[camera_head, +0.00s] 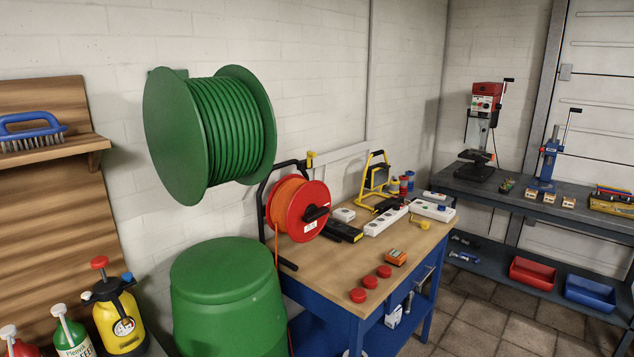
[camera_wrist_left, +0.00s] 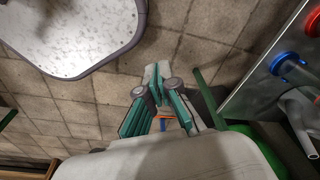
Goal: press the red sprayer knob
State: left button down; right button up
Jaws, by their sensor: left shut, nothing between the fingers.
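A red knob (camera_head: 99,262) tops a yellow and black sprayer (camera_head: 120,322) at the lower left of the head view. The sprayer stands upright beside a green bottle (camera_head: 72,335) with a white top. Neither gripper shows in the head view. My left gripper (camera_wrist_left: 157,75) shows in the left wrist view, with its teal fingers shut and empty above the tiled floor. The sprayer cannot be made out in the wrist view, so the gripper's distance from the knob cannot be told. My right gripper is not in view.
A large green bin (camera_head: 228,300) stands right of the sprayer. A workbench (camera_head: 345,285) holds a red cable reel (camera_head: 297,210). The wrist view shows a grey metal surface with a red knob (camera_wrist_left: 314,22) and a blue knob (camera_wrist_left: 285,64) at right, and a pale rounded surface (camera_wrist_left: 75,30) at upper left.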

pick_arm(q)
jog(key=s+a+f, duration=0.1)
jog(key=s+f, duration=0.5)
jog(key=s, duration=0.2)
jog(key=shift+s+a+g+b, duration=0.3)
jog(key=shift+s+a+b, duration=0.05)
jog(key=shift+s, duration=0.05)
